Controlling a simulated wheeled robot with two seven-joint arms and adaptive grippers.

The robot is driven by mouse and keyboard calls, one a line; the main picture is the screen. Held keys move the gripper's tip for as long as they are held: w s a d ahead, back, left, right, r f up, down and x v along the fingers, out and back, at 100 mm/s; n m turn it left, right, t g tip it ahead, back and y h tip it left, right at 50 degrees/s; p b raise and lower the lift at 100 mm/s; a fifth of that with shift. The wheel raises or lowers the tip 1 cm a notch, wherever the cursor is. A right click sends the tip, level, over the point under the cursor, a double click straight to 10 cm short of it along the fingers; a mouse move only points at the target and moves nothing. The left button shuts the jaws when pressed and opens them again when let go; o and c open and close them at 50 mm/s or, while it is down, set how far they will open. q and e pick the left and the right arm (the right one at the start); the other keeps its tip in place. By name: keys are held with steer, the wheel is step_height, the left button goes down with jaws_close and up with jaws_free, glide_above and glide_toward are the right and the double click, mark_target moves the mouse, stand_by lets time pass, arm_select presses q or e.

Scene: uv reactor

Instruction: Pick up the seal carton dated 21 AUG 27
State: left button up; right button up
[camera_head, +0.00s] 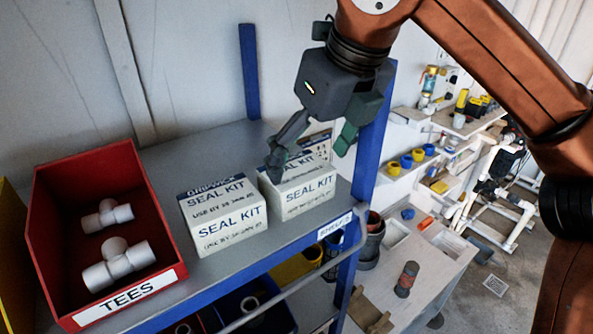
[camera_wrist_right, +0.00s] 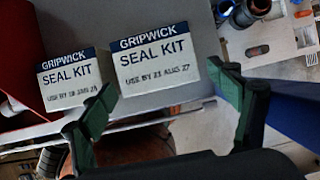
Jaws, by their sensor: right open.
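Two white seal cartons with blue bands stand side by side on the grey shelf. The right carton (camera_head: 306,193) shows in the right wrist view (camera_wrist_right: 155,73) with a date that reads about 21 AUG 27. The left carton (camera_head: 229,229) has a different date, about 10 JAN 28, and also shows in the wrist view (camera_wrist_right: 70,82). My right gripper (camera_head: 310,152) is open and empty over the right carton, hiding part of its top. In the wrist view its fingers (camera_wrist_right: 150,105) appear on either side of that carton. I cannot tell whether they touch it. My left gripper is not in view.
A red bin (camera_head: 67,174) labelled TEES holds white pipe tees left of the cartons. A blue shelf post (camera_head: 374,133) stands close to the right of my right gripper. Bins fill the level below. A workbench (camera_head: 425,262) stands at right.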

mark_target(297, 169)
steer(key=shift+a+r, duration=0.2)
steer(key=shift+a, duration=0.1)
steer(key=shift+w+a+p, duration=0.25)
steer(key=shift+w+p, duration=0.1)
steer(key=shift+p, duration=0.15)
steer(key=x, duration=0.4)
steer(key=shift+w+f, duration=0.2)
steer(key=shift+w, duration=0.1)
steer(key=shift+f+p, duration=0.25)
steer(key=shift+p, duration=0.05)
steer(key=shift+s+f, duration=0.1)
steer(key=shift+s, duration=0.05)
steer(key=shift+a, duration=0.1)
steer(key=c, duration=0.4)
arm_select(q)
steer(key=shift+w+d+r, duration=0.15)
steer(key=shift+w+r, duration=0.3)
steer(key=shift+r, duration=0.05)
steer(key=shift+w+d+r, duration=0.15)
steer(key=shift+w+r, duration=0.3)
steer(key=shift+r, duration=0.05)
arm_select(e)
steer(key=c, duration=0.7)
steer(key=shift+o, duration=0.2)
